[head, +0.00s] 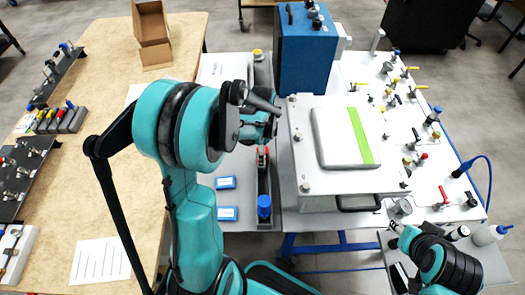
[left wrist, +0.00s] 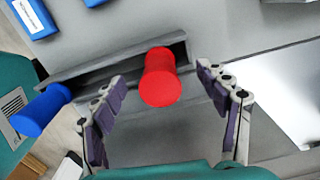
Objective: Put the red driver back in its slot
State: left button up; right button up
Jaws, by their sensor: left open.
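A red cylindrical handle, which looks like the red driver (left wrist: 160,78), points up at the camera in the left wrist view. It sits at a narrow grey channel (left wrist: 115,68). My left gripper (left wrist: 159,76) is open, with its fingers apart on either side of the handle and no clear contact. In the head view a red part (head: 262,157) shows just below my left wrist, and the arm hides the fingers. A rack (head: 60,119) with several coloured handles stands on the wooden table at left. My right gripper (head: 397,230) is at lower right, its fingers too small to judge.
A blue cylinder (head: 264,207) stands at the channel's near end. Two blue boxes (head: 227,213) lie left of it. A white-lidded box (head: 345,140) and a blue case (head: 306,52) stand to the right. An open cardboard box (head: 153,35) is at the back left.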

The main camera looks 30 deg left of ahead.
pick_arm(q)
notch_tip(320, 180, up, 12)
dwell(0.6)
dwell(0.5)
